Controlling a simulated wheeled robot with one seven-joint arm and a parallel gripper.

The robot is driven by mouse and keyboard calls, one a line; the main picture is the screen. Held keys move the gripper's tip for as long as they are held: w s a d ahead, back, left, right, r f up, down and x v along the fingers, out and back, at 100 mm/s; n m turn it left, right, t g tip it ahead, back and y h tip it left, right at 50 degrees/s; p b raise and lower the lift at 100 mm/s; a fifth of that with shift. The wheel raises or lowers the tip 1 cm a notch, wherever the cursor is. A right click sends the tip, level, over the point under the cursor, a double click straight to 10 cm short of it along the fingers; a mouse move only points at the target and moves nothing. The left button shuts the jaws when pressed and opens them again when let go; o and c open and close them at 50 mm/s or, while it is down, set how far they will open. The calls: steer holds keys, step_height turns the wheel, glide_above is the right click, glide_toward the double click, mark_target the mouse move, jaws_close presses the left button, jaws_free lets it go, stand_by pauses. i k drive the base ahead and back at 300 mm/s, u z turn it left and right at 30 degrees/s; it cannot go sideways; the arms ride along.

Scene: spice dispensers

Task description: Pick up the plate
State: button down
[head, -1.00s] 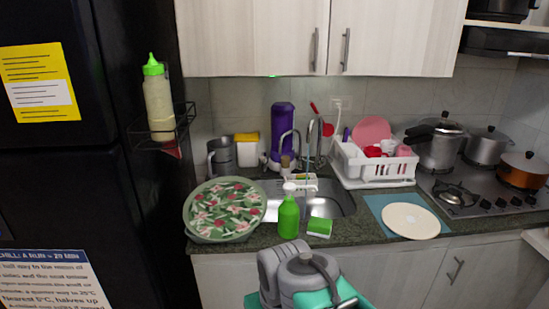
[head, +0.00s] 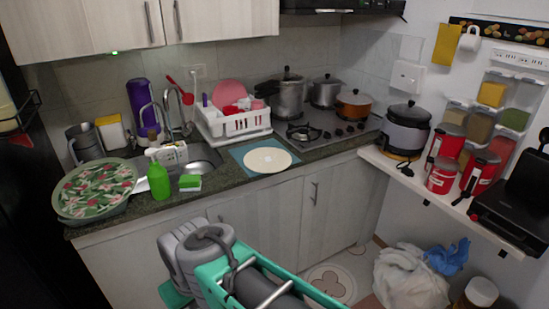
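A round cream plate (head: 267,160) lies flat on a blue mat (head: 240,153) on the counter, in front of the white dish rack and left of the stove. A pink plate (head: 229,93) stands upright in the dish rack. My arm shows at the bottom of the head view, low in front of the counter and apart from both plates. Its gripper fingers cannot be made out.
A green bottle (head: 158,181), a green sponge (head: 190,183) and a floral round dish (head: 95,190) sit by the sink. The white dish rack (head: 240,124) stands behind the mat. Pots are on the stove (head: 326,131). A shelf at right holds red cans (head: 443,175).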

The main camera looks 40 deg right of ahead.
mark_target(263, 160)
steer(key=z, duration=0.3)
steer(key=i, duration=1)
steer(key=u, duration=0.25)
